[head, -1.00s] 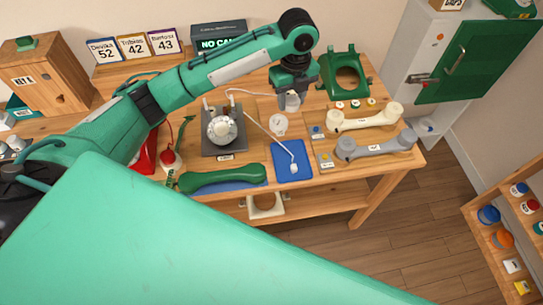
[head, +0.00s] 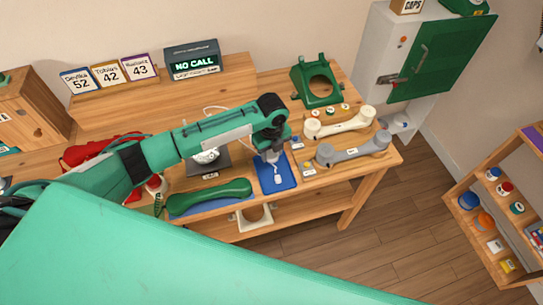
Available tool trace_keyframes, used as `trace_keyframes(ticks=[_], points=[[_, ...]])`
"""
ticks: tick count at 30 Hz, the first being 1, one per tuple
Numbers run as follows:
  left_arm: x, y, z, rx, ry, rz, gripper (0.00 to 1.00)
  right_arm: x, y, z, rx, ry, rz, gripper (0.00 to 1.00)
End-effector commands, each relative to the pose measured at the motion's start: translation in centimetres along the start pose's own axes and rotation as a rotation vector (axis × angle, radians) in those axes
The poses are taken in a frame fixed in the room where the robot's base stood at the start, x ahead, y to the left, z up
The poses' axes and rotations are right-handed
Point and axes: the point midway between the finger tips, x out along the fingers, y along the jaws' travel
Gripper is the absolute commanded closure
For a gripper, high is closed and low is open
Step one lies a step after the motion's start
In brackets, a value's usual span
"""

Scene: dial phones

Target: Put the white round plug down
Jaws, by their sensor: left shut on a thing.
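My left gripper (head: 270,154) is over the back part of the blue mat (head: 288,184), pointing down. It is shut on a small whitish thing at its fingertips, which I take to be the white round plug (head: 272,158); the fingers partly hide it. I cannot tell whether it touches the mat. Another small white plug (head: 278,178) lies on the mat just in front of the gripper. My right gripper is not in view.
A green handset (head: 208,197) lies left of the mat. A cream handset (head: 340,122) and grey handset (head: 353,149) lie right. A dial phone base (head: 207,160) is partly hidden behind my arm. A green phone shell (head: 317,82) stands at the back.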

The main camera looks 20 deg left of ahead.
Motion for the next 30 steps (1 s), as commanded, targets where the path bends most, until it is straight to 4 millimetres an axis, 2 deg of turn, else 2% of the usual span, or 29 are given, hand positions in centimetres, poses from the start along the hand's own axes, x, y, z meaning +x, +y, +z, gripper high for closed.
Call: trace_keyframes(ticks=[3, 6, 18, 19, 22, 30], points=[[1.9, 0.1, 0.0, -0.003, 0.002, 0.004, 0.79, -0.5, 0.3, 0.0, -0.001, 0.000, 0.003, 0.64], [3.0, 0.1, 0.0, -0.001, 0.001, 0.003, 0.79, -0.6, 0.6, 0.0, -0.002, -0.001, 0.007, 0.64], [3.6, 0.1, 0.0, 0.000, 0.001, 0.001, 0.79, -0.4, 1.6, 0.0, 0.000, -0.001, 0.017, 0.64], [3.7, 0.1, 0.0, 0.000, 0.001, 0.001, 0.57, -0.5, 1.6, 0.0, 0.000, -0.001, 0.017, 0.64], [3.6, 0.1, 0.0, 0.000, 0.001, 0.001, 0.37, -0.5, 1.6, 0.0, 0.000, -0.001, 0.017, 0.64], [3.5, 0.1, 0.0, -0.001, 0.000, 0.001, 0.37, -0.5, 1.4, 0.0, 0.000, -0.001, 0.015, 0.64]])
